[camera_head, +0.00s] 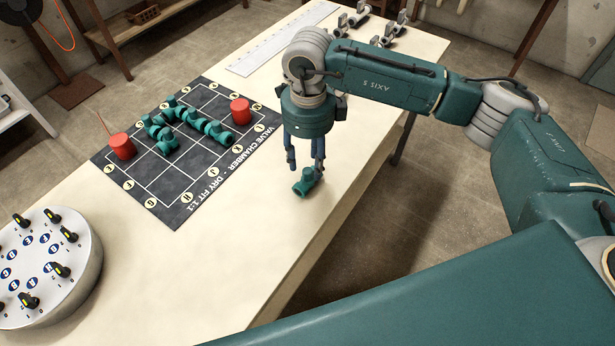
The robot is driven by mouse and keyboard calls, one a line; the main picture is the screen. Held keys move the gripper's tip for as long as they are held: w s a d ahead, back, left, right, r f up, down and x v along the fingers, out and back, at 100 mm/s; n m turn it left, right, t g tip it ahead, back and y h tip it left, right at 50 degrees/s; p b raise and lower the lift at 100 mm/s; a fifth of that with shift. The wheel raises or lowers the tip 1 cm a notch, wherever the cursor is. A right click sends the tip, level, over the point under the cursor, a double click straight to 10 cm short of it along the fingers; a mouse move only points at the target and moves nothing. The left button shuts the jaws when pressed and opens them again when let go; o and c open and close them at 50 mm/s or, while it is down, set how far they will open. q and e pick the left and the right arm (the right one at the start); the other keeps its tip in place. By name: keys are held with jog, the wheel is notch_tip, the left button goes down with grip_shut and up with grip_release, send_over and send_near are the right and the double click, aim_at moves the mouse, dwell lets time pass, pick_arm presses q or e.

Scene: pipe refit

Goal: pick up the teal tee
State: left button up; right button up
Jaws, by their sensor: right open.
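A teal tee (305,181) lies on the pale table near its right edge, beside the black mat. My right gripper (304,168) points down right over the tee, with one finger on each side of its upper part. It is open, and I cannot tell whether the fingers touch the tee. More teal pipe fittings (190,122) lie on the mat's grid. My left gripper is not in view.
The black mat (185,212) bears a white grid and two red cylinders (122,146). A round white dial unit (50,262) stands at the front left. A ruler (282,38) and grey clamp-like parts (365,20) lie at the back. The table's front middle is clear.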

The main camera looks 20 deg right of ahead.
aim_at(307, 170)
jog(key=shift+f+p, duration=0.35)
jog(key=shift+f, duration=1.4)
jog(key=shift+c, duration=0.3)
jog(key=shift+a, duration=0.1)
grip_shut()
jog(key=shift+r, duration=0.15)
